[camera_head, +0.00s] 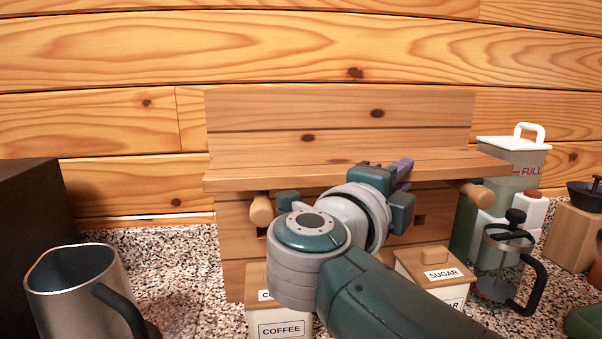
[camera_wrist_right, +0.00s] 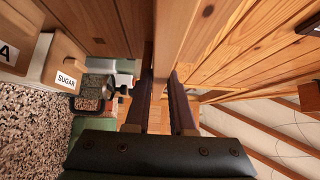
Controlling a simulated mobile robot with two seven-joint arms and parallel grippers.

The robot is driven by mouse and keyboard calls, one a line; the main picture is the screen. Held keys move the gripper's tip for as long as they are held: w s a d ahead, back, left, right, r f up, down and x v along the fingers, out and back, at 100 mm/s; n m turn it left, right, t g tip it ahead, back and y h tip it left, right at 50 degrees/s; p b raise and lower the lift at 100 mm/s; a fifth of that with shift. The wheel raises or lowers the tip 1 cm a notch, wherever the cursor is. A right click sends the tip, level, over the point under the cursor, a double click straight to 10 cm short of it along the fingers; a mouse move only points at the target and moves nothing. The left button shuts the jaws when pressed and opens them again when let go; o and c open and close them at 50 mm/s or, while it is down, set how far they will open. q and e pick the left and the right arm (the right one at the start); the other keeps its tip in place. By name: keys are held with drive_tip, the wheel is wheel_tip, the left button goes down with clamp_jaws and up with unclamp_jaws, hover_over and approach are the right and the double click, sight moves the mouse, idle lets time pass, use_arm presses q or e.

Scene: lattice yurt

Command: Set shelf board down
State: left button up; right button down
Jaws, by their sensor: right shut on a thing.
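The shelf board (camera_head: 300,170) is a long pale wooden plank, lying roughly level in front of a wooden back panel (camera_head: 340,120). Two round wooden pegs, a left one (camera_head: 261,210) and a right one (camera_head: 477,193), stick out just below it. I cannot tell whether the board touches them. My right gripper (camera_head: 392,170) is shut on the board's front edge, right of its middle, and my wrist hides part of the edge. In the right wrist view, the board (camera_wrist_right: 164,50) runs between the dark fingers of the gripper (camera_wrist_right: 162,85). My left gripper is not in view.
Below the board stand a coffee box (camera_head: 281,328) and a sugar box (camera_head: 440,275), close to my right arm. A steel pitcher (camera_head: 75,290) is at the left, a French press (camera_head: 500,265) and a lidded canister (camera_head: 513,160) at the right. Speckled counter (camera_head: 180,270) shows at centre left.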

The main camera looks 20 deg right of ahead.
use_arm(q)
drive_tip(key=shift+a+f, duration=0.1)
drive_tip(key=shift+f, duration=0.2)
use_arm(e)
drive_tip(key=shift+f, duration=0.25)
drive_tip(key=c, duration=0.8)
unclamp_jaws()
drive_tip(key=shift+r, duration=0.1)
drive_tip(key=shift+o, duration=0.6)
